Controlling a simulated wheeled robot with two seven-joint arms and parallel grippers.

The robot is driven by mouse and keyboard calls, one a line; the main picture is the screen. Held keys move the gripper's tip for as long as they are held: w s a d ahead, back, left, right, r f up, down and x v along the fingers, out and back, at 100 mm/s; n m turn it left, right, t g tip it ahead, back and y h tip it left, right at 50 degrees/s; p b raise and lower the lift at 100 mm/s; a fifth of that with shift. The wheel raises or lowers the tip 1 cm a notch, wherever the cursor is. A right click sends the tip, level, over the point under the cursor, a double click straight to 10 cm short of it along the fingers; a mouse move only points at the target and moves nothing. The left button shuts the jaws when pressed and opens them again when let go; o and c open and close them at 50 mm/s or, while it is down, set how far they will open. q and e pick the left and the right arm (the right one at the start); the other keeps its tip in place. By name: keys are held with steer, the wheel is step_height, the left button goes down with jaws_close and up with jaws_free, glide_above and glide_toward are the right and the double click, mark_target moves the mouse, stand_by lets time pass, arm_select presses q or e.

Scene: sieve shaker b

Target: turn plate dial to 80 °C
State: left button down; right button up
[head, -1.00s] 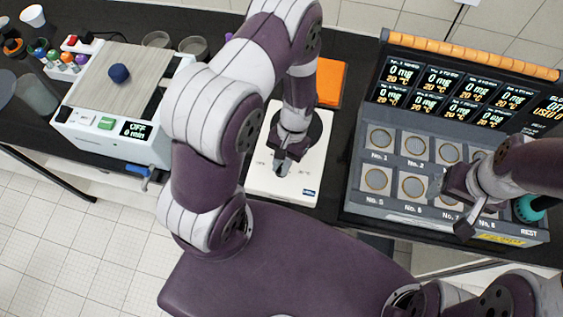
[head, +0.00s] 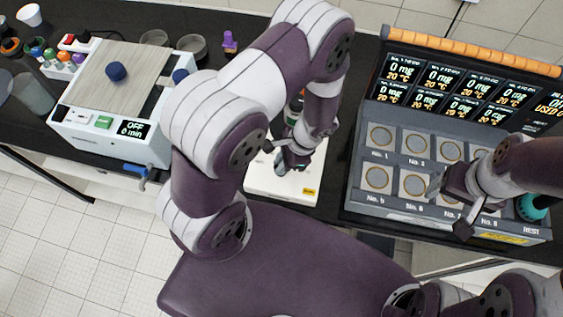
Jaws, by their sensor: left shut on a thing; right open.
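The white hot plate (head: 284,190) stands on the dark bench in the middle, partly covered by my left arm. A small label on its front right corner (head: 309,191) is orange-yellow; I cannot read it. My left gripper (head: 286,163) is over the plate's front, shut on what seems to be the plate dial. The dial is hidden by the fingers, so its setting cannot be read. My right gripper (head: 450,208) is open and empty over the front right wells of the grey balance station.
The grey station (head: 352,196) with round wells and lit displays (head: 437,78) stands right of the plate. A white shaker (head: 110,148) reading OFF, 0 min stands at left, with a blue knob (head: 116,71) on top. Small dishes (head: 192,46) and a purple-topped item (head: 229,41) stand behind.

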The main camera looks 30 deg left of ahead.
arm_select(q)
steer(key=shift+w+d+m, duration=0.1)
steer(key=shift+m, duration=0.5)
steer(key=shift+t, duration=0.3)
steer(key=shift+m, duration=0.3)
steer(key=c, duration=1.1)
jaws_free()
steer(key=b+v, duration=0.2)
steer(key=v, duration=1)
steer(key=shift+d+r, duration=0.3)
steer(key=shift+d, duration=0.05)
steer(key=shift+w, duration=0.1)
